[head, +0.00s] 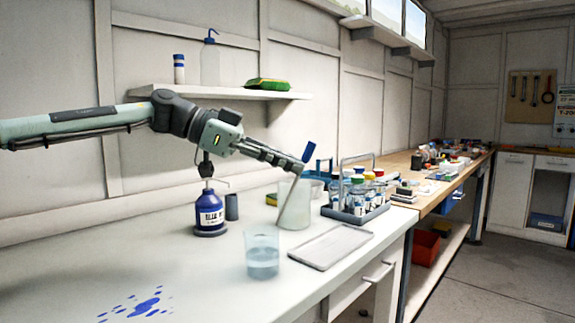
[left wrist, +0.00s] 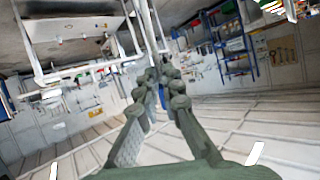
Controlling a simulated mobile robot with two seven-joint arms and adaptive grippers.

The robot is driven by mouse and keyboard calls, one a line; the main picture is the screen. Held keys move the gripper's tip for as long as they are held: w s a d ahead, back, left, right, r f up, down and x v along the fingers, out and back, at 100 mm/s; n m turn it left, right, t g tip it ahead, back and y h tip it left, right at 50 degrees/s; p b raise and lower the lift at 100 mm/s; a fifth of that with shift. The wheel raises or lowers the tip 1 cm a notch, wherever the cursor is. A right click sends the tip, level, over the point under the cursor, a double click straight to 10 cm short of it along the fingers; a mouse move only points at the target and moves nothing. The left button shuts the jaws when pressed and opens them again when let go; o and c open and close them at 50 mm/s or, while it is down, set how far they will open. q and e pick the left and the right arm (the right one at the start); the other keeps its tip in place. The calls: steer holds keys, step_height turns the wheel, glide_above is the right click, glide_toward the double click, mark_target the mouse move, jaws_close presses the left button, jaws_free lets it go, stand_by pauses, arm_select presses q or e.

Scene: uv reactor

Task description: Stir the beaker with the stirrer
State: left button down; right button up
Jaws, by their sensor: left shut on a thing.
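A clear beaker (head: 262,258) with pale blue liquid stands upright on the white bench in the head view. My left gripper (head: 299,166) is shut on the stirrer, above and to the right of this beaker. The stirrer has a blue handle end (head: 309,152) above the fingers and a thin rod slanting down to the left. The rod overlaps a taller frosted container (head: 297,208); I cannot tell whether it is inside it or in front of it. In the left wrist view the fingers (left wrist: 160,78) are closed together, with some blue between them. My right gripper is out of view.
A grey tray (head: 331,246) lies right of the beaker. A rack of bottles (head: 357,200) stands behind it. A blue bottle (head: 210,213) and a dark cylinder (head: 232,207) stand to the left. Blue spill spots (head: 145,305) mark the otherwise clear front left bench.

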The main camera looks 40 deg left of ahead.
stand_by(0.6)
arm_select(q)
step_height(320, 180, up, 5)
stand_by(0.5)
steer(key=shift+s+a, duration=0.1)
stand_by(0.8)
